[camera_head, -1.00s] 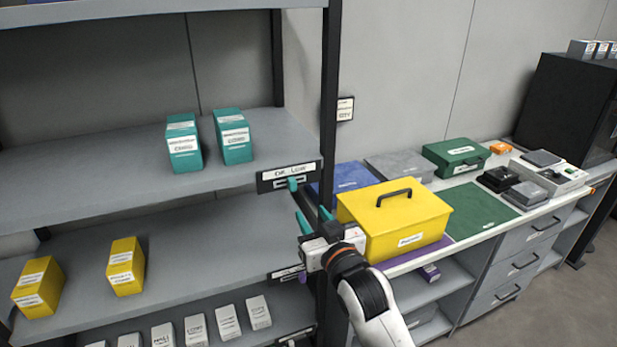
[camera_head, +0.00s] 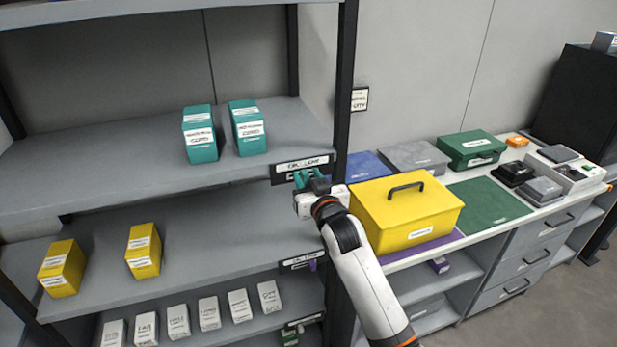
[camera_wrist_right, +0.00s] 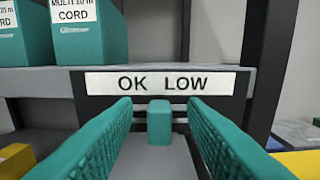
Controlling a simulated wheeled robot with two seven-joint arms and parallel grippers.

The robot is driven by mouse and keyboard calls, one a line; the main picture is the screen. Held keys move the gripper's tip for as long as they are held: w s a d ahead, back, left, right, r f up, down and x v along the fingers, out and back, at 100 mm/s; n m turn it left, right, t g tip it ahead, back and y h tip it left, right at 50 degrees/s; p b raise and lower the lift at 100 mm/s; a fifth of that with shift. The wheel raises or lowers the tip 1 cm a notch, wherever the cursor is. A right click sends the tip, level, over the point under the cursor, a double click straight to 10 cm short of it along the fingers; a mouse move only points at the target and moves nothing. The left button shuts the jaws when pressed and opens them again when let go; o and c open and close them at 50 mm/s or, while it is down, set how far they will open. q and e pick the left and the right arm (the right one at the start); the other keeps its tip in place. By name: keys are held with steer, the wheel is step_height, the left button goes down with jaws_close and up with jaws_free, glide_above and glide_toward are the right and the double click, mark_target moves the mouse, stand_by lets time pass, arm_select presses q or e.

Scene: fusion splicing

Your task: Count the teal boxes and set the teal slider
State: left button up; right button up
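Two teal boxes (camera_head: 201,150) (camera_head: 250,143) stand side by side on the upper shelf. Their lower parts also show at the top left of the right wrist view. On the shelf's front edge is a white label reading "OK LOW" (camera_wrist_right: 160,83) on a dark holder. The teal slider (camera_wrist_right: 159,122) sits below it, about under the gap between the two words. My right gripper (camera_head: 311,178) is at this holder. In the wrist view its teal fingers stand open on either side of the slider, with gaps visible. In the head view the gripper hides the slider. My left gripper is not in view.
Yellow boxes (camera_head: 144,251) stand on the middle shelf and several white boxes (camera_head: 209,313) on the lower one. A dark shelf post (camera_head: 343,90) rises just right of the holder. A yellow case (camera_head: 407,217) stands on the bench close to my right arm.

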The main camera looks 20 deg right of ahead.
jaws_close()
steer(key=shift+d+p, duration=0.4)
steer(key=shift+d, duration=0.85)
steer(key=shift+c, duration=0.7)
jaws_free()
steer(key=shift+o, duration=0.7)
steer(key=shift+d, duration=0.15)
